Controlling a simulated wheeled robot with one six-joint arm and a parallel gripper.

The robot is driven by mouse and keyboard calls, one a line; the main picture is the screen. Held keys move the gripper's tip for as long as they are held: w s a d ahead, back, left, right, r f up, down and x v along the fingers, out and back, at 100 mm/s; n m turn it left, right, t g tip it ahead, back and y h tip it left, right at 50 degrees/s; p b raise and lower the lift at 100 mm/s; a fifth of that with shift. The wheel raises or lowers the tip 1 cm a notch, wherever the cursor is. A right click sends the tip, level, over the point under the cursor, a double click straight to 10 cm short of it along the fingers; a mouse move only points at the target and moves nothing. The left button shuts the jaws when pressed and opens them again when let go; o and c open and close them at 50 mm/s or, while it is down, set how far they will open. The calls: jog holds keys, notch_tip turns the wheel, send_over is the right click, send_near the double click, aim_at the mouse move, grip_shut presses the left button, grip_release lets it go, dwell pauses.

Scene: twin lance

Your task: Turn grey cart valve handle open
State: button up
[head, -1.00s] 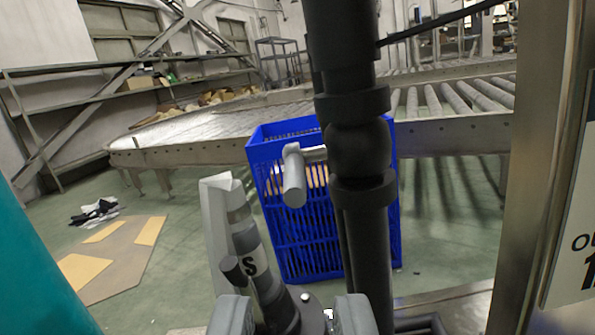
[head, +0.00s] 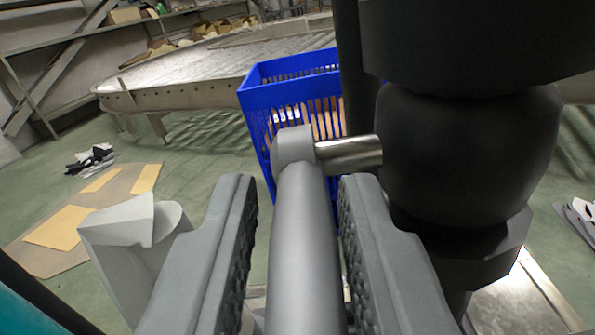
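The grey valve handle (head: 305,250) is a thick bar in the middle of the head view, running from the bottom edge up to a rounded grey end. A short shiny metal stem (head: 350,152) joins that end to the black valve body (head: 465,150) on the right. My gripper (head: 298,190) is open, with one ribbed finger on each side of the handle. A gap shows to the left of the bar, and a narrower one to the right. The near end of the handle is cut off by the frame.
A blue crate (head: 262,98) stands on the floor behind the handle. A pale wrapped post (head: 130,235) is beside my left finger. A conveyor (head: 185,88) and shelving are farther back. Flattened cardboard (head: 60,228) lies on the green floor at left.

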jog(key=shift+w, duration=0.1)
grip_shut()
jog(key=shift+r, duration=0.15)
jog(key=shift+r+g, duration=0.35)
jog(key=shift+g, duration=0.45)
jog(key=shift+w+r+g, duration=0.1)
jog(key=shift+r+g, duration=0.15)
jog(key=shift+g, duration=0.6)
jog(key=shift+w+r+g, duration=0.1)
jog(key=shift+r+g, duration=0.15)
jog(key=shift+g, duration=0.6)
jog(key=shift+w+r+g, duration=0.1)
jog(key=shift+r+g, duration=0.1)
jog(key=shift+g, duration=0.3)
grip_release()
jog(key=shift+a, duration=0.2)
jog(key=shift+d, duration=0.2)
